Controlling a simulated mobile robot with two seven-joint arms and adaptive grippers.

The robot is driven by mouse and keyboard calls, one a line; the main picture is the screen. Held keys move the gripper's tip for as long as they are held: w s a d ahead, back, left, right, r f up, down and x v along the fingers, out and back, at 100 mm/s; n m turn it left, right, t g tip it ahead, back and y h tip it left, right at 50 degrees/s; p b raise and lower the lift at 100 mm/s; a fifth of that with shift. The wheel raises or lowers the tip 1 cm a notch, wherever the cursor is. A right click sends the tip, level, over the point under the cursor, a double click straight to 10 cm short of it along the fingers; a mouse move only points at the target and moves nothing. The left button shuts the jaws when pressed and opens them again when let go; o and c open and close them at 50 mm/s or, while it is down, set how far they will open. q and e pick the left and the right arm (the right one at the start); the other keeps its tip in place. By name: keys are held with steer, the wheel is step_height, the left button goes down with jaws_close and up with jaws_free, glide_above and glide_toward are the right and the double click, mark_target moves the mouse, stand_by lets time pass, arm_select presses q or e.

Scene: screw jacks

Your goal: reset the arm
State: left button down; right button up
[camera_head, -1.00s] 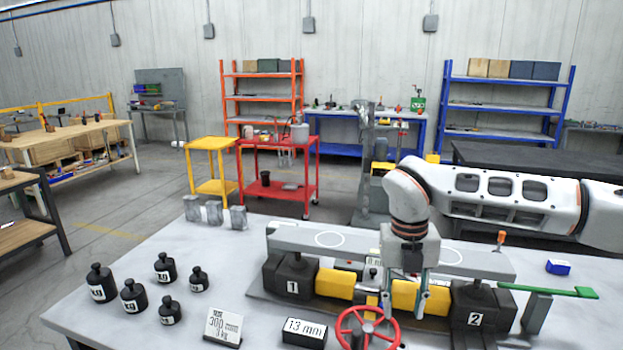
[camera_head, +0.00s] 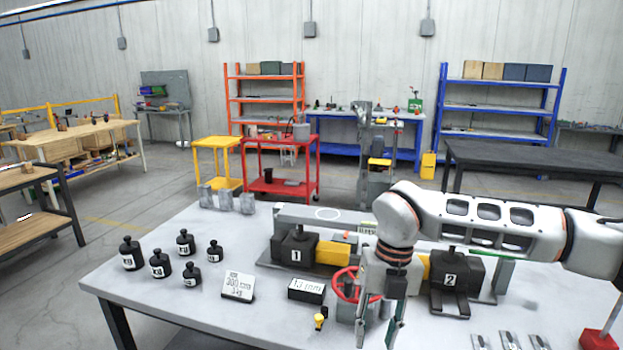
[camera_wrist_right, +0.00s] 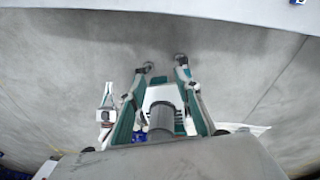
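My right arm comes in from the right in the head view. Its right gripper (camera_head: 380,328) points down near the table's front, in front of the red handwheel (camera_head: 350,285) and partly over it. Its two fingers are apart with nothing between them; the right wrist view shows the same open fingers (camera_wrist_right: 163,65) over grey floor. Behind stand the black block marked 1 (camera_head: 293,255) and the block marked 2 (camera_head: 448,279), with a yellow piece (camera_head: 333,254) and a grey beam (camera_head: 300,215). My arm hides the middle of this fixture. My left gripper does not show.
Several black weights (camera_head: 131,254) stand at the table's left, near a white sign (camera_head: 238,287) and a 13 mm block (camera_head: 307,290). A small yellow-and-black item (camera_head: 319,321) is left of the gripper. Metal plates (camera_head: 509,341) and a red-based stand (camera_head: 600,340) are at the lower right.

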steer(key=s+a+f+n+g+y, duration=0.1)
steer(key=s+a+g+y, duration=0.1)
steer(key=s+a+y, duration=0.5)
steer(key=s+a+f+n+g+y, duration=0.1)
steer(key=s+a+f+n+g, duration=0.1)
steer(key=s+a, duration=0.65)
steer(key=w+a+r+m+t+y, duration=0.1)
steer(key=w+a+r+m+y, duration=0.1)
steer(key=a+r+m+y, duration=0.55)
steer(key=w+d+m+t+y, duration=0.4)
steer(key=w+m+t, duration=0.5)
steer(key=t, duration=0.5)
steer(key=w+d+f+m+t+h, duration=0.2)
steer(key=d+f+m+t+h, duration=0.4)
steer(key=d+f+m+h, duration=0.4)
steer(key=s+d+f+m+g+h, duration=0.1)
steer(key=s+d+f+m+h, duration=0.1)
steer(key=s+d+f, duration=0.3)
steer(key=s+d+f+m+g+h, duration=0.2)
steer(key=s+d+f, duration=0.3)
steer(key=f, duration=0.7)
steer(key=s+d+f+m+g+h, duration=0.2)
steer(key=s+d+f+m+h, duration=0.2)
steer(key=d+f, duration=0.3)
steer(key=shift+s+f, duration=0.5)
steer(key=shift+f, duration=0.25)
